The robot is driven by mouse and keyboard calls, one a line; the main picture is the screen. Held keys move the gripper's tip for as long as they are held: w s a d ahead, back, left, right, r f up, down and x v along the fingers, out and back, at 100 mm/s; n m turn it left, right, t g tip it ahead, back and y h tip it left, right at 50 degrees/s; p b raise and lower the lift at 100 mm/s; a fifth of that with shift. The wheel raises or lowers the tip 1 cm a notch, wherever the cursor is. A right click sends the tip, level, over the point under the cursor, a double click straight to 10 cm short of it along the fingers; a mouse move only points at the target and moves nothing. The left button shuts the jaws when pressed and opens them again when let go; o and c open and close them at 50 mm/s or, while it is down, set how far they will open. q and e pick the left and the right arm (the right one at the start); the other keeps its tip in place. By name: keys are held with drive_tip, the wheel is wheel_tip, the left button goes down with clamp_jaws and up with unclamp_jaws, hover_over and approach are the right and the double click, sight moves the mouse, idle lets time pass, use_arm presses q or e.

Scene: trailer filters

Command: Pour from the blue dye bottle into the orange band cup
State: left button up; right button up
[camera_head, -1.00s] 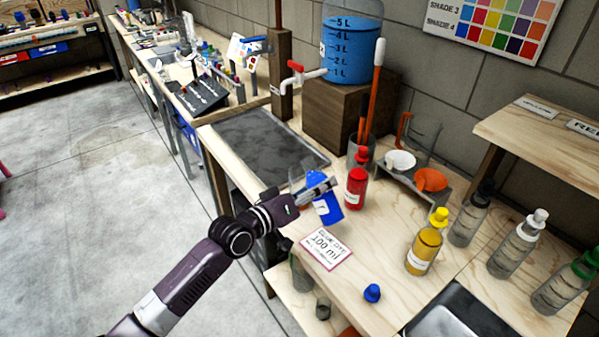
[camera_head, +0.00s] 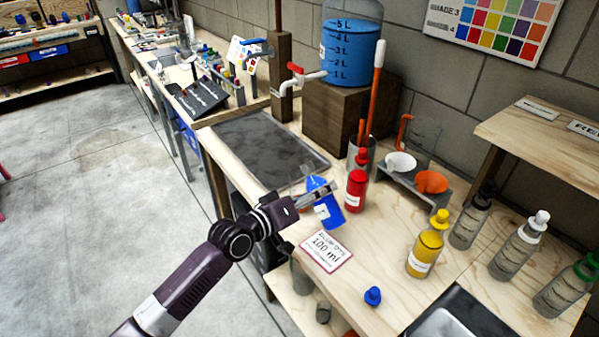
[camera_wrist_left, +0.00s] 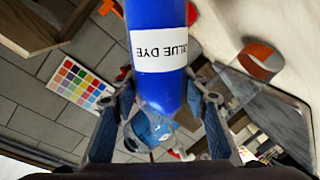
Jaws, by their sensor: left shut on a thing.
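The blue dye bottle (camera_head: 326,210) is tilted in my left gripper (camera_head: 318,197), above the near side of the bench. In the left wrist view the bottle (camera_wrist_left: 158,20) with its white BLUE DYE label lies between the two fingers (camera_wrist_left: 160,108), its tapered end toward the camera. The clear cup with an orange band (camera_wrist_left: 261,60) shows at the upper right of the left wrist view. In the head view the cup is mostly hidden behind the bottle and gripper. I cannot tell whether any dye is flowing. My right gripper is not in view.
A red bottle (camera_head: 356,190) stands close right of the blue one. A blue cap (camera_head: 373,296) and a 100 ml card (camera_head: 326,250) lie on the bench. A yellow bottle (camera_head: 426,247) stands further right. A dark tray (camera_head: 265,150) lies behind.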

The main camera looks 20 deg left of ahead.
sight(317, 184)
use_arm(q)
drive_tip(key=shift+w, duration=0.15)
drive_tip(key=shift+r, duration=0.25)
drive_tip(key=shift+n+p, duration=0.3)
drive_tip(key=shift+s+d+r, duration=0.1)
drive_tip(key=shift+s, duration=0.1)
drive_tip(key=shift+w, duration=0.1)
drive_tip(key=shift+r+n, duration=0.15)
drive_tip(key=shift+n, duration=0.15)
drive_tip(key=shift+s+d+r+n+g+h+p, duration=0.2)
drive_tip(key=shift+r+n+g+h+p, duration=0.15)
drive_tip(key=shift+r+n+p, duration=0.35)
idle(1.2)
drive_tip(key=shift+f+n+g, duration=0.25)
drive_tip(key=shift+f+n, duration=0.15)
drive_tip(key=shift+n, duration=0.2)
idle(1.2)
drive_tip(key=shift+w+a+r+n+g+h+p, duration=0.1)
drive_tip(key=shift+a+r+n+g+h+p, duration=0.05)
drive_tip(key=shift+r+n+p, duration=0.25)
drive_tip(key=shift+w+a+r+n+g+h+p, duration=0.15)
drive_tip(key=shift+r+n+p, duration=0.15)
drive_tip(key=shift+n+p, duration=0.15)
idle(2.2)
